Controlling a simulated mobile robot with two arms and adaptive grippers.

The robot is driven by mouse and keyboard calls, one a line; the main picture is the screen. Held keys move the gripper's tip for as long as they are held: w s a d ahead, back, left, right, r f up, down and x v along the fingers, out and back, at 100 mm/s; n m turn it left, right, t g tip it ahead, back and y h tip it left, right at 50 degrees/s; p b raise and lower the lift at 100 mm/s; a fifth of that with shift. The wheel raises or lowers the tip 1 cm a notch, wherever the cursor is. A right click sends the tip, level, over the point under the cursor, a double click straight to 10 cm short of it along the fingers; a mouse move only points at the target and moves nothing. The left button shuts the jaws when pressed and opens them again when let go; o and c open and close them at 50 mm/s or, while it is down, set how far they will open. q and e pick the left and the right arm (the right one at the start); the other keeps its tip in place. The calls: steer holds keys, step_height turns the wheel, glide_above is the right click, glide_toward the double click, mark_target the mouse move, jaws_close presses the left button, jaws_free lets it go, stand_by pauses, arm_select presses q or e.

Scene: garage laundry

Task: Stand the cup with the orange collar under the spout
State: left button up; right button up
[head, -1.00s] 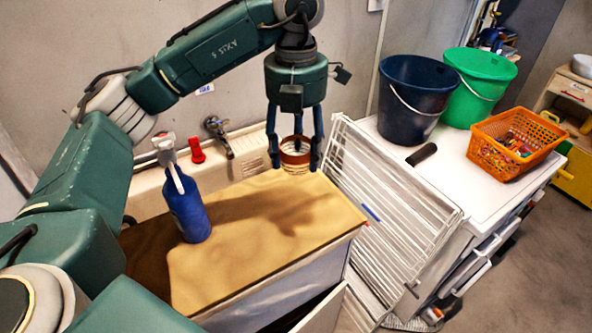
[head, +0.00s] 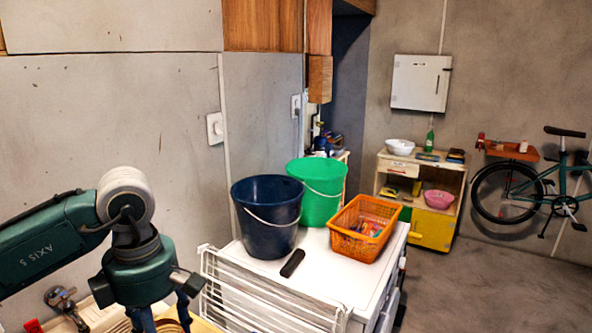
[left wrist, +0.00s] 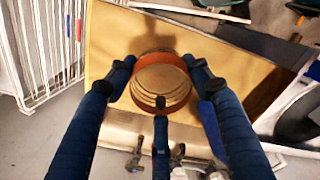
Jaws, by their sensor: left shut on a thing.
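The cup with the orange collar (left wrist: 178,103) is between the fingers of my left gripper (left wrist: 162,70) in the left wrist view, above a tan worktop (left wrist: 112,40). The left gripper is shut on it. In the head view my left gripper (head: 160,318) is at the bottom left, its fingertips cut off by the frame; only a little of the cup (head: 168,326) shows. The tap with the spout (head: 64,302) is at the lower left, left of the gripper; the spout's end is hard to make out. My right gripper is not in view.
A white drying rack (head: 262,300) stands right of the gripper, against a white appliance (head: 335,276). On the appliance are a dark blue bucket (head: 266,222), a green bucket (head: 318,190) and an orange basket (head: 362,232). Open floor lies at the right.

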arm_select(q)
steer(key=s+d+f+m, duration=0.1)
steer(key=s+f+m, duration=0.2)
steer(key=m, duration=0.7)
steer(key=s+d+f+m, duration=0.2)
steer(key=s+f+m, duration=0.2)
steer(key=m, duration=0.7)
steer(key=shift+s+d+f+m, duration=0.2)
steer(key=shift+s+d+m, duration=0.1)
steer(key=shift+s, duration=0.85)
steer(key=shift+w+a+r, duration=0.1)
